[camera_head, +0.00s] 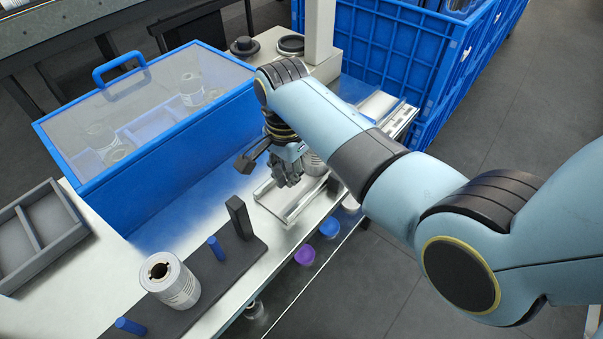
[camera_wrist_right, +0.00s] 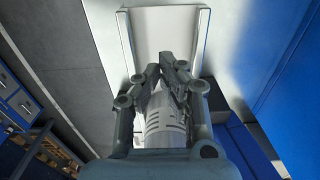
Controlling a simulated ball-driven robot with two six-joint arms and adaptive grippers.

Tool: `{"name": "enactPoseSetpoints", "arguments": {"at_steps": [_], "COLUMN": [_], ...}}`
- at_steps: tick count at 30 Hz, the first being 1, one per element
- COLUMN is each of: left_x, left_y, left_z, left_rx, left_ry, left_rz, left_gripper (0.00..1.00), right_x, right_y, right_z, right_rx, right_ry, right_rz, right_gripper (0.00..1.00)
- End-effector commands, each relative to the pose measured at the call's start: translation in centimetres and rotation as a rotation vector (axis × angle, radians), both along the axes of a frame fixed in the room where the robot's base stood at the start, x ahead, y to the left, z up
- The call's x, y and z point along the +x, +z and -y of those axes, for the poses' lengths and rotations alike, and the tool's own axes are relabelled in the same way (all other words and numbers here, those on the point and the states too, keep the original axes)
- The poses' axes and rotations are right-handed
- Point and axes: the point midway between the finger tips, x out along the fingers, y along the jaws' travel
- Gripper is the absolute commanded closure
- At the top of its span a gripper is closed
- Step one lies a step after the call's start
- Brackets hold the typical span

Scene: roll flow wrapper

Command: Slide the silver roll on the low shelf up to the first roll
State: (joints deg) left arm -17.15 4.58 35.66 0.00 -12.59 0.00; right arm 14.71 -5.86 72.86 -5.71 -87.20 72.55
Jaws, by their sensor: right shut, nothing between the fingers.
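My right gripper (camera_head: 287,176) is shut and empty above a pale metal channel (camera_head: 283,208); its fingertips also show in the right wrist view (camera_wrist_right: 166,72). A silver roll (camera_head: 315,163) stands just behind the gripper, partly hidden by it and my arm. In the right wrist view a slotted silver roll (camera_wrist_right: 165,124) shows behind the fingers, partly covered by them. I cannot tell whether the fingers touch it. Another silver roll (camera_head: 171,281) stands upright on a black base (camera_head: 215,275) at the lower left. My left gripper is out of view.
A blue box with a clear lid (camera_head: 150,110) holds more silver rolls, left of the gripper. The black base has blue pegs (camera_head: 215,248) and an upright black block (camera_head: 239,217). Purple and blue caps (camera_head: 305,255) show below the table edge. A grey tray (camera_head: 40,235) lies left.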

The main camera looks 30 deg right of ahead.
Motion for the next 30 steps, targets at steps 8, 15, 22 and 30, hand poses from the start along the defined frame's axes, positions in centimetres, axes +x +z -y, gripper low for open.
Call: {"name": "enactPoseSetpoints", "arguments": {"at_steps": [8,15,22,30], "left_x": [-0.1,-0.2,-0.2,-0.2], "left_y": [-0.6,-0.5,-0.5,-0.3], "left_z": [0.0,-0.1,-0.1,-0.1], "left_rx": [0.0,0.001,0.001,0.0], "left_ry": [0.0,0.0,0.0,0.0], "left_rz": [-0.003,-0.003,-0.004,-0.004], "left_gripper": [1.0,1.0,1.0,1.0], "right_x": [0.7,1.2,1.3,1.8], "right_y": [-3.1,-3.1,-3.1,-3.1], "right_z": [2.1,3.7,3.8,5.2], "right_rx": [-0.003,0.0,0.001,-0.004], "right_ry": [-0.001,0.001,0.001,0.0], "right_rz": [0.002,0.0,0.0,0.0], "right_gripper": [1.0,1.0,1.0,1.0]}}
